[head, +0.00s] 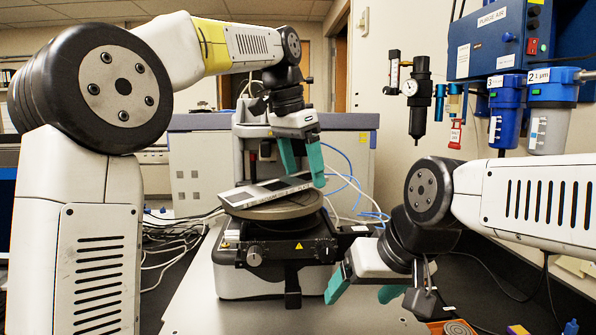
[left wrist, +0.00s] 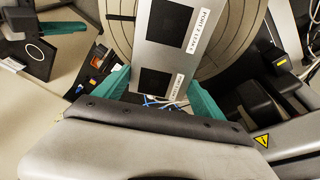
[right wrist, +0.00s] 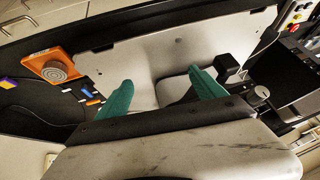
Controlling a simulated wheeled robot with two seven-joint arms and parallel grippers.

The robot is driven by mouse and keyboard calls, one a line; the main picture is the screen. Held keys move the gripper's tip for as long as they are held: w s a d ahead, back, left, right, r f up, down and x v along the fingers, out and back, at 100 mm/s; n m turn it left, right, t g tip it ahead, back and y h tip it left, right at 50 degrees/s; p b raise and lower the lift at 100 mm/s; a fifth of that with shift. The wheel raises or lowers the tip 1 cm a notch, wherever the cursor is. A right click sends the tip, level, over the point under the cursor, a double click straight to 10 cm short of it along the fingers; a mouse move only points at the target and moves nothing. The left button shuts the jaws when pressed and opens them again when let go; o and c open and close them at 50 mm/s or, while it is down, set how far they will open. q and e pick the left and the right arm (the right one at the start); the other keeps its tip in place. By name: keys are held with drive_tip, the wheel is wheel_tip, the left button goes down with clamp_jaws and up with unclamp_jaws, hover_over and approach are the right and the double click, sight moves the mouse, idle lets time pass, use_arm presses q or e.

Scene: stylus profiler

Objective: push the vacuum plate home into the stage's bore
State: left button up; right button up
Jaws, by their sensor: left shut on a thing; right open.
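The vacuum plate (head: 262,190), a flat light bar with dark square windows, lies across the top of the round stage (head: 290,213). It also shows in the left wrist view (left wrist: 178,15), over the stage's grooved disc (left wrist: 238,40). My left gripper (head: 303,172) is shut on the plate's right end, with one green finger on each side. The plate looks slightly tilted in the head view; I cannot tell whether its underside touches the stage. The bore is not visible. My right gripper (head: 365,287) is open and empty, low in front of the stage's right side.
The profiler's column (head: 240,150) stands behind the stage, and a knob (head: 254,256) is on its front. Blue tubing (head: 345,175) loops at the right. An orange block (right wrist: 58,66) with a round disc lies near my right gripper. The pale bench top (head: 205,290) is clear at front left.

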use_arm(q)
drive_tip(key=c, duration=0.5)
drive_tip(key=shift+w+d+f+g+y, duration=0.1)
drive_tip(key=shift+d+g+y, duration=0.15)
drive_tip(key=shift+g+y, duration=0.25)
drive_tip(key=shift+a, duration=0.1)
drive_tip(key=shift+f, duration=0.85)
drive_tip(key=shift+r, duration=0.1)
drive_tip(key=shift+r, duration=0.85)
